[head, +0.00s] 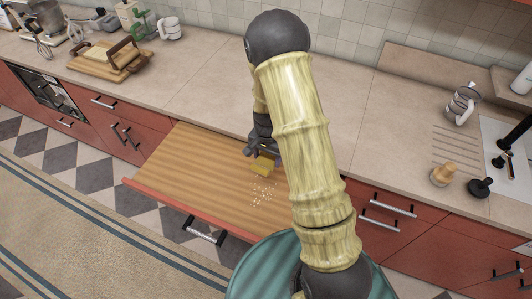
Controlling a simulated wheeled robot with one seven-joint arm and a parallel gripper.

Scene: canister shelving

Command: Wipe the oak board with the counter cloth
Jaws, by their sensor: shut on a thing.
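The oak board (190,175) is pulled out below the counter like a drawer top, with a red front edge. A small patch of pale crumbs (262,193) lies on it, right of its middle. My gripper (262,160) is low over the right part of the board, just behind the crumbs. It is shut on a yellow cloth (263,168), which appears to be at or near the board's surface; contact cannot be told. My arm hides the board's right end and part of the gripper.
The beige counter (190,80) runs behind the board and is clear in the middle. A wooden tray (110,62) stands at the left. A glass press (462,103), a wooden item (443,174), a black plunger-like item (481,187) and the sink are at the right.

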